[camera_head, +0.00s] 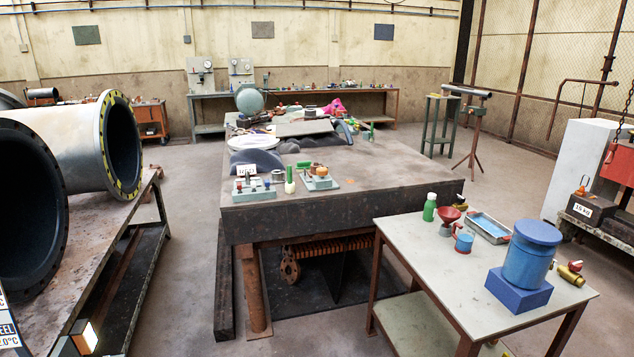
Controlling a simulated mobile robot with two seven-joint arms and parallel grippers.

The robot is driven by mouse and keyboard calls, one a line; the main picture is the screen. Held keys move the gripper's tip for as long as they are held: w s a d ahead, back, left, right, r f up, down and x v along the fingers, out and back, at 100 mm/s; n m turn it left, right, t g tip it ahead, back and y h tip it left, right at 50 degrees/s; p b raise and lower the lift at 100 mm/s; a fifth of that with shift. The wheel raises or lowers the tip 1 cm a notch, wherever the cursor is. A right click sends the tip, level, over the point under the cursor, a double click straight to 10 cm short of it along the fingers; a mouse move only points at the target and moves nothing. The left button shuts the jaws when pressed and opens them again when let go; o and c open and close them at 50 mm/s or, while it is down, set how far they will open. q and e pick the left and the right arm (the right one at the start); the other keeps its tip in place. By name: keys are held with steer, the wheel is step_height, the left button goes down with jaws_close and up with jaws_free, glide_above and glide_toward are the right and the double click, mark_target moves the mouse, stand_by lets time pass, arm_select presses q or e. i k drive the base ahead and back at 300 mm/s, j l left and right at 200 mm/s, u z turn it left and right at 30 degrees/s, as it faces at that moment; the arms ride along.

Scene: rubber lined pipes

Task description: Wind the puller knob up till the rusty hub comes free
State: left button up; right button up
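No part that I can surely call the puller knob or the rusty hub shows; the small parts are too far away to tell. On the front edge of the heavy dark bench, a grey fixture (254,189) carries several small knobs, one of them reddish. To its right, a second grey fixture (318,183) carries an orange-brown round piece (320,171), which is possibly the rusty hub. A green bottle-like item (289,182) stands between the two fixtures. Neither of my grippers is in view.
The heavy bench (395,167) has clear top at its right. The front table (400,237) holds a blue cylinder (531,258) on a blue block, a red funnel (448,214) and a tray (489,229). Large flanged pipes (84,140) lie at left. Open floor (180,215) lies between.

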mark_target(322, 172)
steer(key=i+z, duration=0.25)
steer(key=z, duration=0.15)
steer(key=i+j+z, duration=0.1)
steer(key=z, duration=0.3)
steer(key=i+j+z, duration=0.35)
steer(key=i+j, duration=1.45)
